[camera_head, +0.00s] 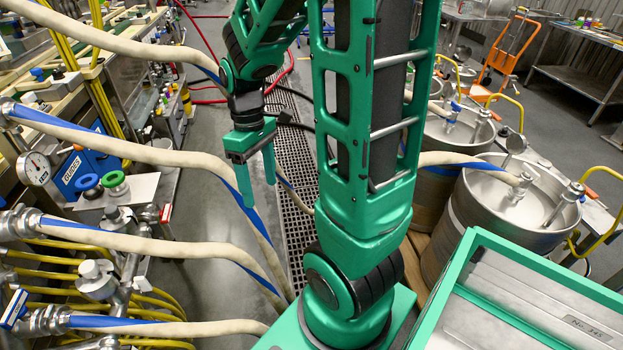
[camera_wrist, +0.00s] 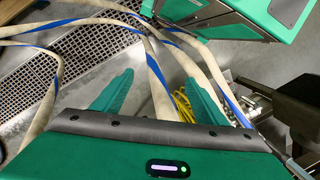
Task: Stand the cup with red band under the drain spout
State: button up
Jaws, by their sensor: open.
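My gripper (camera_head: 257,192) hangs open and empty in front of the column of my arm, above the floor and close to a pale hose with a blue stripe. In the wrist view its two green fingers (camera_wrist: 158,82) are spread apart, with hoses and floor beyond them and nothing held between. I cannot make out the cup with red band in either view. I cannot identify the drain spout among the crowded fittings at the left.
Pale blue-striped hoses (camera_head: 150,246) cross from the left fittings toward the middle. A floor grate (camera_head: 290,150) runs behind my arm. Steel kegs (camera_head: 490,205) stand at the right. A pressure gauge (camera_head: 33,168) and cluttered benches line the left. An orange hand truck (camera_head: 505,57) stands far right.

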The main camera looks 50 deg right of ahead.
jog(key=s+d+r+m, duration=0.1)
jog(key=s+r+m, duration=0.2)
jog(key=s, duration=0.4)
jog(key=s+d+r+m+t, duration=0.1)
jog(key=s+d+r+m, duration=0.1)
jog(key=s+m, duration=0.4)
jog(key=shift+s+r+t+h, duration=0.35)
jog(key=shift+s+r, duration=0.2)
jog(key=shift+r, duration=0.3)
jog(key=shift+d, duration=0.1)
jog(key=shift+w+f, duration=0.25)
jog(key=shift+w, duration=0.4)
